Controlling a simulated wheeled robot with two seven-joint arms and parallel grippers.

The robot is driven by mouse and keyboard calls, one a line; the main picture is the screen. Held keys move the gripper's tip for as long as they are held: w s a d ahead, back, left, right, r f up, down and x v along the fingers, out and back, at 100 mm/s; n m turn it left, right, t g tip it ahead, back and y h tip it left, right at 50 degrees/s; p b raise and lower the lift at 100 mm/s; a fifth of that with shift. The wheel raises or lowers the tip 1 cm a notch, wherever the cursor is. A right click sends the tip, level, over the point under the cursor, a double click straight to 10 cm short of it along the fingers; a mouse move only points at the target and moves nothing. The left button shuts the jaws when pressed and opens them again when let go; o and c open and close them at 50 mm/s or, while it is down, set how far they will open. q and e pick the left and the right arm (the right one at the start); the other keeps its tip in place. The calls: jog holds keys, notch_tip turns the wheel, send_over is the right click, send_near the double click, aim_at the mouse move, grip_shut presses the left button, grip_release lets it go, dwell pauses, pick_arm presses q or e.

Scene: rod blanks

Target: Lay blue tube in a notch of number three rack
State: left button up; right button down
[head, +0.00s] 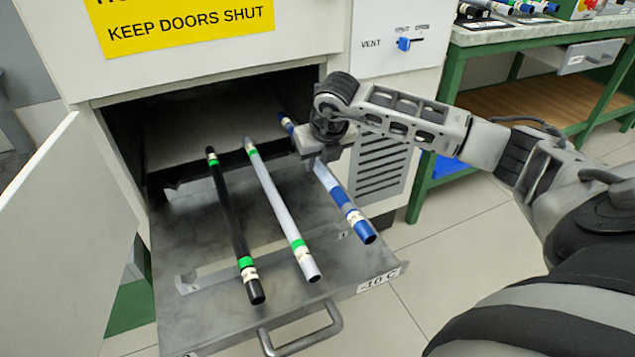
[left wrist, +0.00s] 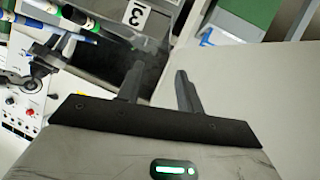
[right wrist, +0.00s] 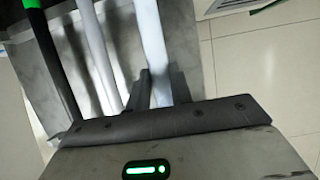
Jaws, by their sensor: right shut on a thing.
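The blue tube (head: 358,222) lies along the right side of the pulled-out drawer in the head view, with a pale stretch and a cream band. My right gripper (head: 322,158) is over its middle and shut on it. In the right wrist view the tube (right wrist: 151,35) runs pale between my right fingers (right wrist: 155,90). My left gripper (left wrist: 158,85) is open and empty in the left wrist view, outside the head view. I cannot make out a number three rack; no rack number is readable.
A black tube (head: 232,225) and a grey tube (head: 280,208), both with green bands, lie left of the blue one. The drawer (head: 175,300) has a front handle (head: 300,337). An open door (head: 55,255) stands left. A green-framed bench (head: 540,35) with more tubes (head: 490,8) is at upper right.

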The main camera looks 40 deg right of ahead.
notch_tip(320, 180, down, 5)
jog(key=shift+f+b, duration=0.15)
jog(key=shift+b, duration=0.45)
pick_arm(q)
jog(key=shift+d+r+t+h, duration=0.2)
jog(key=shift+r+t+h, duration=0.1)
jog(key=shift+r, duration=0.15)
pick_arm(e)
jog(key=c, duration=1.3)
grip_release()
jog(key=shift+o, duration=0.2)
jog(key=shift+s+r, duration=0.1)
jog(key=shift+r, duration=0.4)
jog(key=p+v, duration=0.3)
jog(key=v, duration=0.7)
jog(key=shift+s+r, duration=0.15)
jog(key=shift+r, duration=0.1)
pick_arm(q)
jog(key=shift+a+f+g+y, duration=0.25)
jog(key=shift+f+g, duration=0.1)
jog(key=shift+f, duration=0.25)
jog(key=shift+a+f+g+y, duration=0.25)
jog(key=shift+f+g, duration=0.1)
jog(key=shift+f, duration=0.25)
pick_arm(e)
jog(key=shift+s+r, duration=0.15)
jog(key=shift+r, duration=0.15)
